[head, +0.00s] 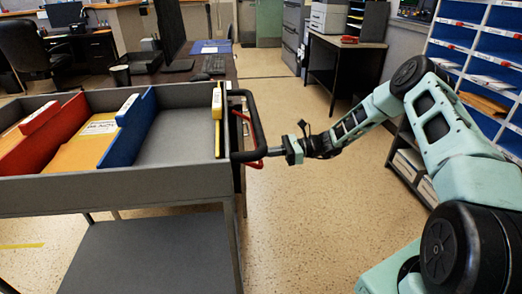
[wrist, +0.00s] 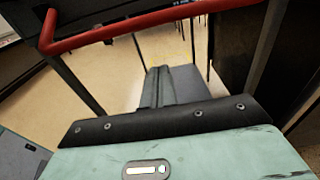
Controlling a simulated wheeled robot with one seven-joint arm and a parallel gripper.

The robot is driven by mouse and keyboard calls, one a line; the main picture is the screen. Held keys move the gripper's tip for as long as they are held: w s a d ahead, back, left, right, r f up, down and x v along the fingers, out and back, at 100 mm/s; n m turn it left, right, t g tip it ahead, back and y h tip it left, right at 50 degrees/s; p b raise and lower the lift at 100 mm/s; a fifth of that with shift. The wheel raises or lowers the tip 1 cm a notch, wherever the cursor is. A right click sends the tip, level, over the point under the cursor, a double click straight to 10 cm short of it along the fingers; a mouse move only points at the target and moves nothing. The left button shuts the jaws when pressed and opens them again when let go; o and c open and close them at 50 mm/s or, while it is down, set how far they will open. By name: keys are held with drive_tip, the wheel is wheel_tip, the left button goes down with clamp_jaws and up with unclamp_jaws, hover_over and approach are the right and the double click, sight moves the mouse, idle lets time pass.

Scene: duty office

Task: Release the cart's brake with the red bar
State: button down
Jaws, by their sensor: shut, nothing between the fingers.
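The grey cart (head: 120,190) stands at the left. A black handle (head: 257,120) projects from its right end. My gripper (head: 268,153) is at the handle end of the cart, close to the bar. In the wrist view my gripper's fingers (wrist: 160,74) are together and empty, with a visible gap in the picture below the bar. Whether the fingertips touch the bar in depth I cannot tell.
The cart's tray holds red, yellow and blue folders (head: 130,130). A desk (head: 205,72) with a monitor and keyboard stands behind the cart. Blue pigeonhole shelves (head: 485,60) stand at the right, behind my arm. The speckled floor (head: 300,215) between cart and arm is clear.

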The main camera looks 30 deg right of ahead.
drive_tip(key=v, duration=0.6)
drive_tip(key=shift+d, duration=0.35)
drive_tip(key=shift+s+f, duration=0.1)
drive_tip(key=shift+f, duration=0.05)
